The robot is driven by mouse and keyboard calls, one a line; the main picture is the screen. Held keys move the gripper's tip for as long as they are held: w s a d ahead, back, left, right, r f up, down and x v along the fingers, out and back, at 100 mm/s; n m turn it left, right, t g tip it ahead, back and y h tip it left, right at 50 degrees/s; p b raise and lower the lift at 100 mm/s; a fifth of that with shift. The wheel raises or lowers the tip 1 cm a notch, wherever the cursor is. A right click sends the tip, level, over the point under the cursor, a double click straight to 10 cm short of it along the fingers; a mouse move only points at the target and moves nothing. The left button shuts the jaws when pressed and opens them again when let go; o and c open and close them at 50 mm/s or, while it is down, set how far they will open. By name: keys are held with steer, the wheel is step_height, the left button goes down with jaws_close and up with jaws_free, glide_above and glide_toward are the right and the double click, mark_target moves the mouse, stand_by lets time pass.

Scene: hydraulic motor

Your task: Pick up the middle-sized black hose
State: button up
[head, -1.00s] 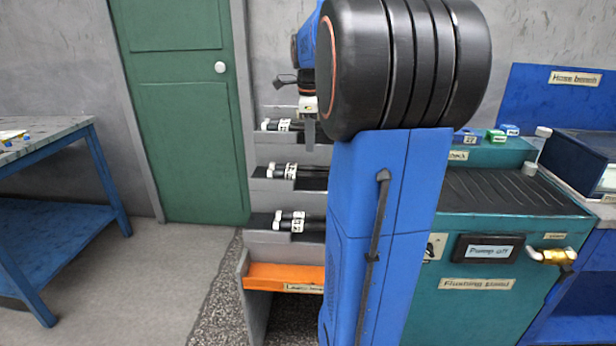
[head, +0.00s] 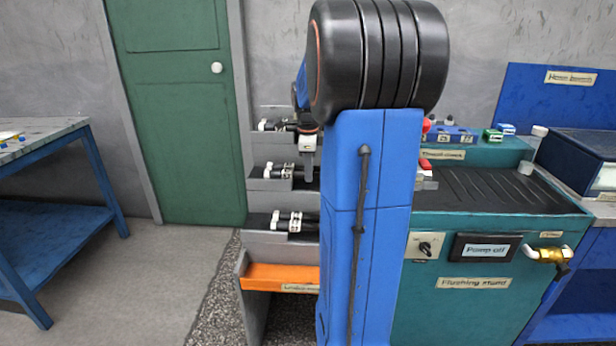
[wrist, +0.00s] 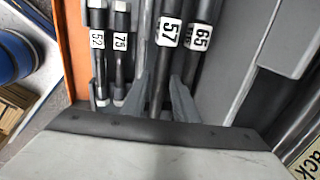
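Black hoses with white number tags lie on a stepped rack. In the wrist view, the hose tagged 57 (wrist: 160,95) and the hose tagged 65 (wrist: 193,62) lie side by side, nearer the camera. The hoses tagged 52 (wrist: 98,65) and 75 (wrist: 120,65) lie lower, to the left. My gripper (wrist: 160,103) is open, with one finger on each side of hose 57; I cannot tell whether they touch it. In the head view my gripper (head: 308,178) hangs by the middle step's hoses (head: 280,171). My arm hides the rack's right side.
Other hoses lie on the top step (head: 273,125) and bottom step (head: 287,222); an orange ledge (head: 280,277) is below. The teal flushing stand (head: 470,300) is at right, a blue table (head: 60,220) at left. The floor between table and rack is clear.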

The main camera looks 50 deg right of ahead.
steer(key=shift+f, duration=0.3)
steer(key=c, duration=0.7)
steer(key=shift+r, duration=0.15)
